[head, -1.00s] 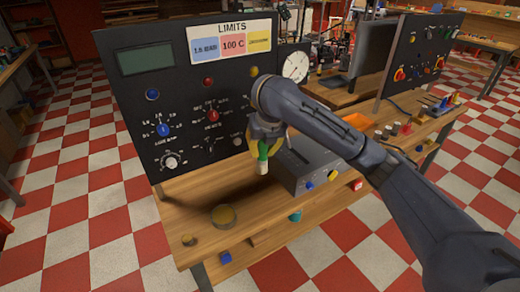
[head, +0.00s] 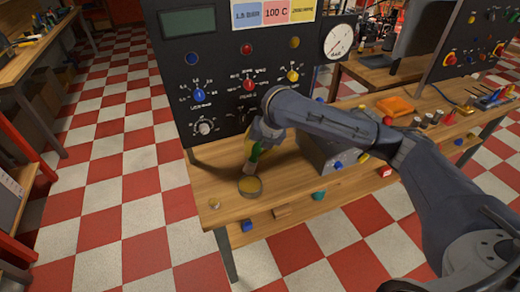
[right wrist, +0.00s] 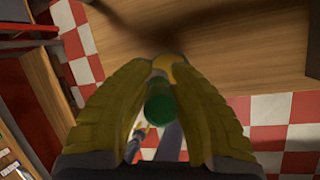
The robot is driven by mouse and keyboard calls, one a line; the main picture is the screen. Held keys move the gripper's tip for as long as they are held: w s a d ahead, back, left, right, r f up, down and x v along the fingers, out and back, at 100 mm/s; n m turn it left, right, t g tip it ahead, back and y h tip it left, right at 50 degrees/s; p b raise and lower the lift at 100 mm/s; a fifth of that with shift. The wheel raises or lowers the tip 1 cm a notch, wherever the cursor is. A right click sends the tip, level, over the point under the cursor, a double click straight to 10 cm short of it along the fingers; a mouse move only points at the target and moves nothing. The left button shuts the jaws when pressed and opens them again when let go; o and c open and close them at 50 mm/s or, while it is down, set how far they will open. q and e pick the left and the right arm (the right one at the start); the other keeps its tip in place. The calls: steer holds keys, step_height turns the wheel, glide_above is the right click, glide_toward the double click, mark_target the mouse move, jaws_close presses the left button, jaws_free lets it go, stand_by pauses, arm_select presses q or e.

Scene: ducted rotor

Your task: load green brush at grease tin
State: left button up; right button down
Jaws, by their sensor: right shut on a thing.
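My right gripper (head: 254,148) is shut on the green brush (head: 253,157). The brush hangs tip down, slightly tilted, with its pale tip just above or at the grease tin (head: 250,187); I cannot tell whether it touches. The tin is a low round dish with yellow-brown contents near the table's front left. In the right wrist view the brush's green end (right wrist: 160,105) sits between the yellow finger pads, and part of the tin's yellow contents (right wrist: 172,70) shows beyond it. My left gripper is not in view.
A black control panel (head: 215,85) with knobs stands behind the tin. A grey box (head: 325,152) is to the right, with an orange tray (head: 395,105) farther along. Bare wood (head: 215,177) lies left of the tin.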

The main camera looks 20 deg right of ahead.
steer(key=shift+f, duration=2.9)
steer(key=shift+f, duration=0.6)
steer(key=shift+r, duration=3.5)
